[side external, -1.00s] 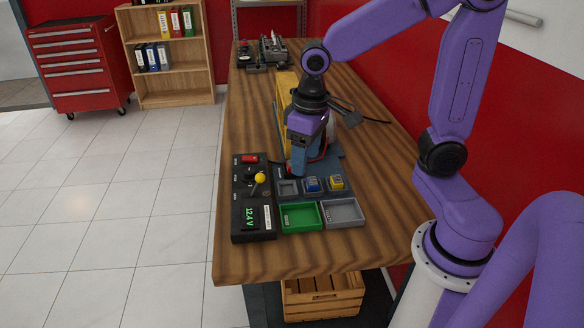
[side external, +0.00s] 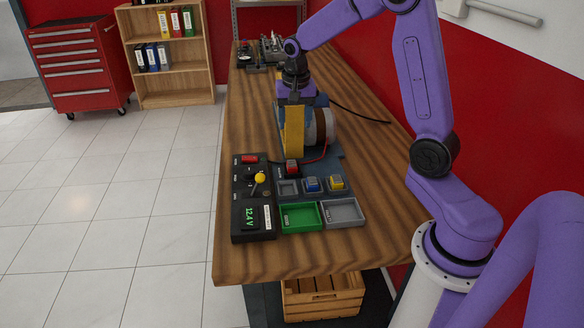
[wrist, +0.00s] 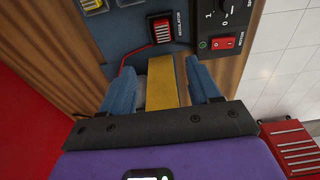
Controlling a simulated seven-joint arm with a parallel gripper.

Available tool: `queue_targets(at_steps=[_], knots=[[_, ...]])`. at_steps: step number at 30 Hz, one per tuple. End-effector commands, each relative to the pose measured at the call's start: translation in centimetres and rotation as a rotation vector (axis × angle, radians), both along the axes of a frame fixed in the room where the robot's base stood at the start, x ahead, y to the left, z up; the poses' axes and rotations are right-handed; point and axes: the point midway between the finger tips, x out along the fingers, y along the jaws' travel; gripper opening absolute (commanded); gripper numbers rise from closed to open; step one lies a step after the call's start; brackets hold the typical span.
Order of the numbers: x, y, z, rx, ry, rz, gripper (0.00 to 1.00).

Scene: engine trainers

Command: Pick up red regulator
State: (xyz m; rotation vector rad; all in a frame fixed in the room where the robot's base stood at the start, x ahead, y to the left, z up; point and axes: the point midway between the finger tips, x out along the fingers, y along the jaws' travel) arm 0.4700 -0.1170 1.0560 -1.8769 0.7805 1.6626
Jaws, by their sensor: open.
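The red regulator (side external: 292,168) sits upright in its slot on the dark trainer board, at the near end of a yellow upright part (side external: 293,133). In the wrist view the regulator (wrist: 161,29) shows beside a "REGULATOR" label, beyond my fingertips. My gripper (side external: 296,94) is farther back, above and behind the regulator and apart from it. In the wrist view my gripper's blue fingers (wrist: 161,66) are spread, with the yellow part (wrist: 162,80) showing between them. I cannot tell whether they touch it. The fingertips are largely hidden in the side view.
A silver round machine (side external: 322,125) stands beside the yellow part, with a red wire near it. Blue and yellow blocks (side external: 312,184) sit right of the regulator. A green tray (side external: 300,217), grey tray (side external: 343,212) and control panel (side external: 252,222) are in front. Bare wood lies right.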

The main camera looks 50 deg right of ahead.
Motion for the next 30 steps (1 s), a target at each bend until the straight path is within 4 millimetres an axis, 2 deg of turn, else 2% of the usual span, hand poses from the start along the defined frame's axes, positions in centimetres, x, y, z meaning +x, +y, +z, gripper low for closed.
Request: queue_targets(at_steps=[3, 12, 23, 30], knots=[[0.0, -0.2, -2.4, 0.000, 0.007, 0.001, 0.62], [0.6, -0.6, -7.6, 0.000, 0.004, 0.003, 0.62], [0.9, -0.8, -10.0, -0.001, 0.002, 0.004, 0.62], [1.4, -0.8, -12.9, -0.001, 0.004, 0.003, 0.62]])
